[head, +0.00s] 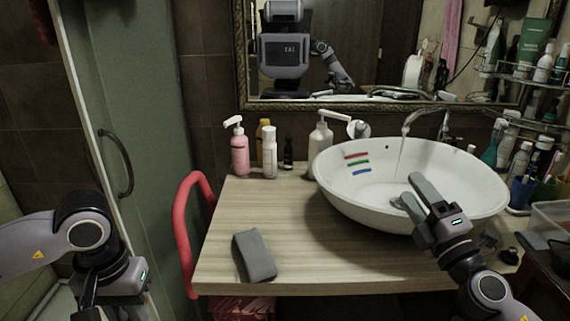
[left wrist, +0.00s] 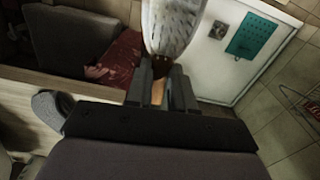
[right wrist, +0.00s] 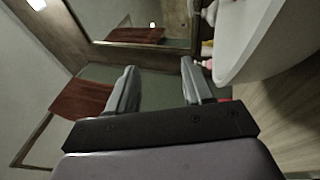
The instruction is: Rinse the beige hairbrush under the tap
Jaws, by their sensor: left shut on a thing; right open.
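The hairbrush (left wrist: 172,28), with a pale bristled head and a brownish handle, shows in the left wrist view. My left gripper (left wrist: 160,88) is shut on its handle. In the head view my left gripper (head: 86,296) is low at the left, off the counter, and I cannot make out the brush there. The white basin (head: 480,195) stands on the counter at the right. Water runs from the tap (head: 425,113) into it. My right gripper (head: 417,192) is open and empty over the basin's front part; its open fingers also show in the right wrist view (right wrist: 160,82).
Red, green and blue strips (head: 357,162) lie against the basin's inner wall. A grey block (head: 255,255) lies on the wooden counter (head: 310,250). Bottles, including a pink pump bottle (head: 240,153), stand at the back. A red curved rail (head: 181,225) borders the counter's left edge.

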